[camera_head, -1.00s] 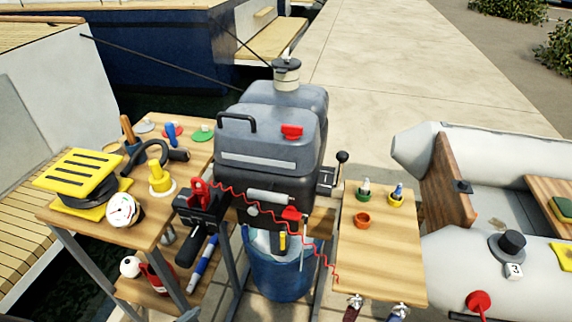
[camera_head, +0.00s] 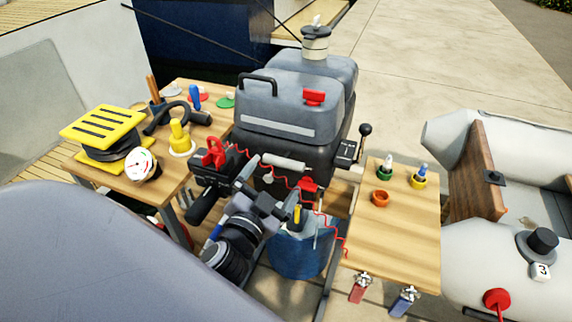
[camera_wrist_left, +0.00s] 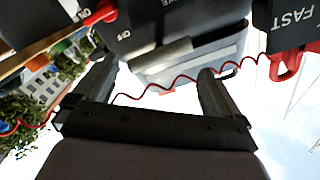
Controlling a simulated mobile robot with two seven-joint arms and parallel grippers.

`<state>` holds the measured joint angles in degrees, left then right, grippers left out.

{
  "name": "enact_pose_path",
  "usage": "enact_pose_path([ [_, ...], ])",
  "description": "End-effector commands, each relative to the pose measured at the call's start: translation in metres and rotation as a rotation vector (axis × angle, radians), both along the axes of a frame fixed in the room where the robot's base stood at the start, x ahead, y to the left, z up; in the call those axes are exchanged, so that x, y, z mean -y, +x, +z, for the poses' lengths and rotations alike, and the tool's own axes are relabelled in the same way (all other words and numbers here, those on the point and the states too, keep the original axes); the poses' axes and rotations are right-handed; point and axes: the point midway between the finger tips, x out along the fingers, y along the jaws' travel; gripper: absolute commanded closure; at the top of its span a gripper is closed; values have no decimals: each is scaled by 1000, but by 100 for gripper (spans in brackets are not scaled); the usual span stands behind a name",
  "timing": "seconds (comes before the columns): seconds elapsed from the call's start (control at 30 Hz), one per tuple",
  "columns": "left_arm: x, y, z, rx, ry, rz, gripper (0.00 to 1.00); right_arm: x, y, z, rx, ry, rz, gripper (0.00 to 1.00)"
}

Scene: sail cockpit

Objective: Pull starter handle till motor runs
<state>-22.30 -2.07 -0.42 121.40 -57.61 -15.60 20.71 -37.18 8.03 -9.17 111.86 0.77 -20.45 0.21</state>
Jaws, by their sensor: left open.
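The outboard motor (camera_head: 270,105) stands in the middle of the head view, with a grey cowl and a dark lower part. A pale grey cylindrical handle (camera_head: 284,162), which looks like the starter handle, sits across its front. My left gripper (camera_head: 268,194) is open and empty, just below and in front of this handle. In the left wrist view the pale handle (camera_wrist_left: 160,56) shows beyond and between the two open fingertips (camera_wrist_left: 158,66), apparently not gripped. The exact gap is unclear. My right gripper is not in view.
A red coiled cord (camera_head: 270,170) runs across the motor front near my fingers. A red switch piece (camera_head: 309,185) is right of the handle. A wooden side table (camera_head: 400,235) is at right, a loaded one (camera_head: 150,190) at left. A blue bucket (camera_head: 300,255) stands below.

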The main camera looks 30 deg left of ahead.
Motion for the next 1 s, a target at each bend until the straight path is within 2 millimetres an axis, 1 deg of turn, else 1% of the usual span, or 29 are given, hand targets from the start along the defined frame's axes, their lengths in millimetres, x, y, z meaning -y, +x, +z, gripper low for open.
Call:
enact_pose_path([
  [0.03,-2,8,3,1,3,0,1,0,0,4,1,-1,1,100],
  [0.1,-4,17,2,0,2,-1,1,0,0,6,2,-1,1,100],
  [0.33,-9,41,1,-1,1,-2,1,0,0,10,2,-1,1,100],
  [0.5,-12,48,0,-3,-1,-1,1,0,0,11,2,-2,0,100],
  [0.77,-12,49,-1,-2,-2,-1,1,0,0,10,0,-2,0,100],
  [0.8,-12,49,-1,-3,-1,-1,14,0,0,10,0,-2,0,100],
  [0.87,-12,49,-1,-3,-1,-1,34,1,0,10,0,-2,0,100],
  [0.9,-12,49,-1,-2,-2,-1,47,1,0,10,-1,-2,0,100],
  [0.97,-12,49,-1,-2,-3,-1,66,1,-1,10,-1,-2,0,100],
  [1.0,-12,49,-1,-2,-4,-1,71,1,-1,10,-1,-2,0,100],
])
